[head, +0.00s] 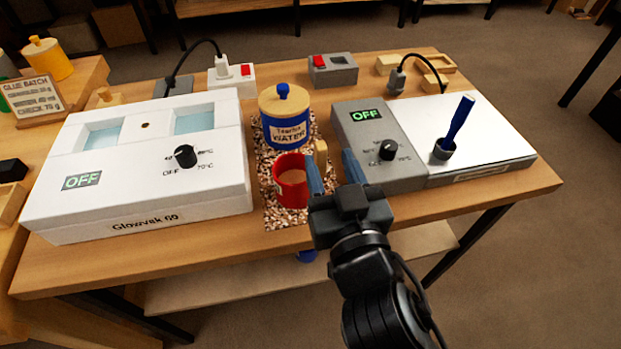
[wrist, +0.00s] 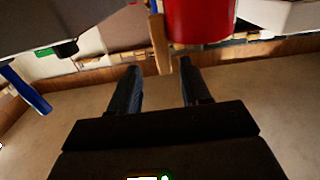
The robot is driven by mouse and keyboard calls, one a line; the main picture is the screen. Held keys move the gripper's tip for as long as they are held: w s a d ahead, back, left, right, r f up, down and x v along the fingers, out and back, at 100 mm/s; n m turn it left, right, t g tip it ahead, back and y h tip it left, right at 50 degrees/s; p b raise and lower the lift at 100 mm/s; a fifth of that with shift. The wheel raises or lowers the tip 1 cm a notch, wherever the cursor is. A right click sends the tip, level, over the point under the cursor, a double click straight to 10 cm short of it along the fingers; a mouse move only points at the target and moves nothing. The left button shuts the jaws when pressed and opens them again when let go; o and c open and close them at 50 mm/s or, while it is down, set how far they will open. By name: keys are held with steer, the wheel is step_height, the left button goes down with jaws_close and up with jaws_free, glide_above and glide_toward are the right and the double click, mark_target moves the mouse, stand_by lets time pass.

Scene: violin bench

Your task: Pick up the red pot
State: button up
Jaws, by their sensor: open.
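In the wrist view the red pot (wrist: 199,20) is at the top, and the handle (wrist: 158,44) appears just past the gap between my open fingertips (wrist: 159,67). Nothing is held. The left finger hides part of the pot's right side in the head view.
A white two-well glue heater (head: 140,190) stands left of the pot. A grey control box (head: 380,150) with a white plate (head: 490,150) stands close on the right, with a blue brush (head: 459,118) in a holder. A switch box (head: 333,70) and a power strip (head: 232,78) lie behind.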

mark_target(323, 156)
steer(key=x, duration=0.2)
steer(key=p+x, duration=0.1)
steer(key=x, duration=0.3)
steer(key=shift+s+a+f, duration=0.15)
steer(key=shift+a, duration=0.1)
jaws_close()
stand_by(0.3)
